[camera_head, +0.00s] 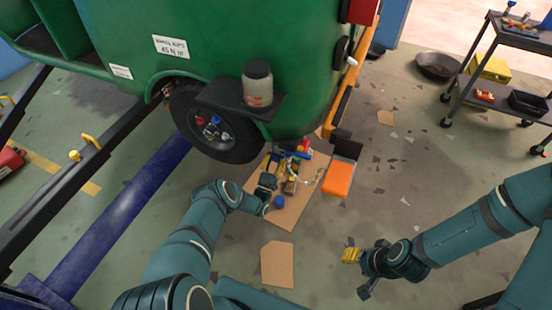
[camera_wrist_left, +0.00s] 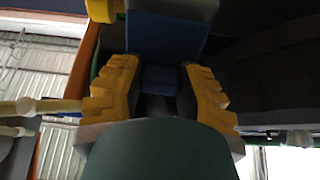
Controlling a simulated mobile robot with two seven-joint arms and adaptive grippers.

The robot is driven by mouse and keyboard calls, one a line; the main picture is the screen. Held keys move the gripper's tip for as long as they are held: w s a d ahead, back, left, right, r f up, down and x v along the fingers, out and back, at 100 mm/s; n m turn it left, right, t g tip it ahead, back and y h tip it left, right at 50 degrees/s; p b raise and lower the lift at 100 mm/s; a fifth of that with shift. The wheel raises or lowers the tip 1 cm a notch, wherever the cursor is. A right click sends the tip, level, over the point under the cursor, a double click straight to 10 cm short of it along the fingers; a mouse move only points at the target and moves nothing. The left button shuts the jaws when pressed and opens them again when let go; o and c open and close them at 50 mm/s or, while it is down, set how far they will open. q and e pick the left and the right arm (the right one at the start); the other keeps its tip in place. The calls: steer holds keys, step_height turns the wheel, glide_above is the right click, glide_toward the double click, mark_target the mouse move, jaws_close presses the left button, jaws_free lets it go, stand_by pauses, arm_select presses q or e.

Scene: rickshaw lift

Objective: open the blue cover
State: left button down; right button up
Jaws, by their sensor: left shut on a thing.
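My left gripper (camera_head: 283,167) is low beside the green rickshaw's rear, above the cardboard on the floor. In the left wrist view its yellow ribbed fingers (camera_wrist_left: 160,92) stand on both sides of a blue part (camera_wrist_left: 165,38), which I take for the blue cover, and are shut on it. In the head view a blue piece (camera_head: 291,153) with red beside it shows just beyond the fingers, under the rickshaw body. Its hinge and contact points are hidden. My right gripper (camera_head: 352,256) is low over the floor at the right, away from the rickshaw; its finger gap is unclear.
The rickshaw's wheel (camera_head: 215,130) is left of the left gripper, and a jar (camera_head: 257,82) stands on a ledge above. An orange block (camera_head: 338,180) is close on the right. A tool cart (camera_head: 462,82) stands far right. Floor around the right gripper is mostly clear.

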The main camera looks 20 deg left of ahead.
arm_select(q)
steer(key=shift+s+f+t, duration=0.1)
steer(key=shift+t, duration=0.6)
stand_by(0.3)
steer(key=c, duration=0.6)
jaws_free()
steer(key=shift+o, duration=0.2)
steer(key=shift+f, duration=0.1)
steer(key=s+f, duration=0.2)
steer(key=s, duration=1.4)
steer(key=shift+a+f, duration=0.3)
steer(key=shift+f, duration=0.1)
steer(key=shift+s, duration=0.1)
